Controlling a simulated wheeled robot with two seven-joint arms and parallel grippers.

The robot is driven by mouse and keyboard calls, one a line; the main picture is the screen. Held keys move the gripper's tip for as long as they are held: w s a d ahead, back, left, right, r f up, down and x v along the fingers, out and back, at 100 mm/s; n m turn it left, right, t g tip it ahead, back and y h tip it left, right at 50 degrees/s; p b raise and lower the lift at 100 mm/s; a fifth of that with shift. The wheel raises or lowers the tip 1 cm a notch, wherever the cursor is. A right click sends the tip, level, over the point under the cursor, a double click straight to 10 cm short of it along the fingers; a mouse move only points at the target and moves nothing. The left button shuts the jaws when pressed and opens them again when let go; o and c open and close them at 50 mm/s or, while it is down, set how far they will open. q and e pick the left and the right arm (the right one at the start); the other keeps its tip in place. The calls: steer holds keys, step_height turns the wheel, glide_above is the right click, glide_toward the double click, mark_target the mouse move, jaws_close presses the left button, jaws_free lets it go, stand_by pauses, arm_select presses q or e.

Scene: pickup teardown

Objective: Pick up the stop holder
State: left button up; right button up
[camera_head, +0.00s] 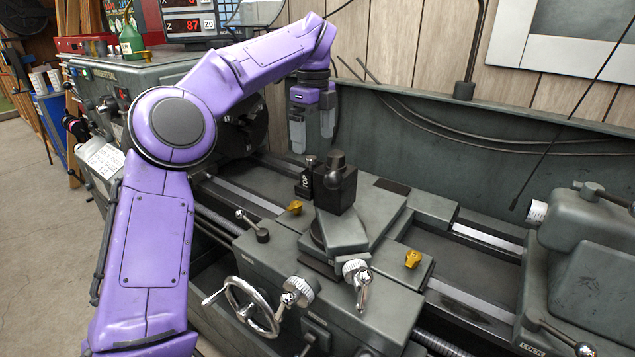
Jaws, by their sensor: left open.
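A small black block with white lettering (304,182), which looks like the stop holder, stands upright on the lathe carriage, just left of the dark tool post (336,186). A dark knob or stud rises from its top. My left gripper (312,138) hangs fingers down above and slightly behind it in the picture. Its two grey fingers are apart with nothing between them. A clear gap shows between the fingertips and the block. My right gripper is not in view.
The tool post with its round top knob stands close to the block. Small yellow pieces lie on the carriage, one in front of the block (295,207) and one at right (412,259). The tailstock (590,240) is at right, the handwheel (250,305) in front, the chuck behind my arm.

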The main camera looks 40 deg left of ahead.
mark_target(315, 159)
arm_select(q)
step_height(315, 159, down, 7)
steer(key=shift+w+r, duration=0.1)
steer(key=shift+r, duration=0.1)
steer(key=c, duration=1.5)
